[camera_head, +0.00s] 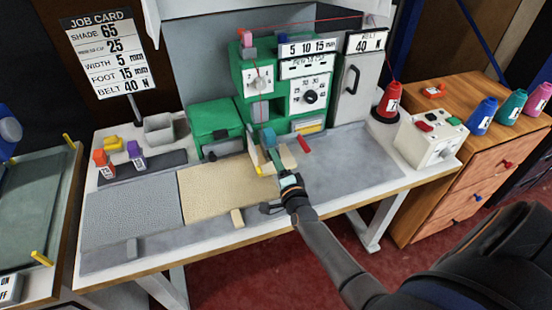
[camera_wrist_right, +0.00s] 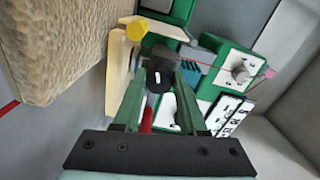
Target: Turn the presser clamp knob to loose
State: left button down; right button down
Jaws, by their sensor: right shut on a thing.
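In the right wrist view a black knob (camera_wrist_right: 160,73) with a white mark sits between the fingertips of my right gripper (camera_wrist_right: 161,82); the gripper is shut on it. I take this to be the presser clamp knob. The white mark runs roughly up and down in that view. In the head view my right gripper (camera_head: 268,146) reaches to the front of the green binding machine (camera_head: 242,75), and the knob cannot be made out there behind the fingers. My left gripper is not in view.
A beige rug (camera_head: 220,190) lies just left of my gripper. A red lever (camera_head: 303,143) is close on its right. A white control box (camera_head: 427,138) and a red thread cone (camera_head: 390,98) stand further right. The grey table plate (camera_head: 350,165) between is clear.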

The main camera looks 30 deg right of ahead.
jog(key=shift+n, duration=0.6)
jog(key=shift+c, duration=2.3)
grip_release()
jog(key=shift+s, duration=0.1)
jog(key=v, duration=1.2)
jog(key=shift+s+a, duration=0.15)
jog(key=shift+s, duration=0.05)
jog(key=shift+f, duration=0.1)
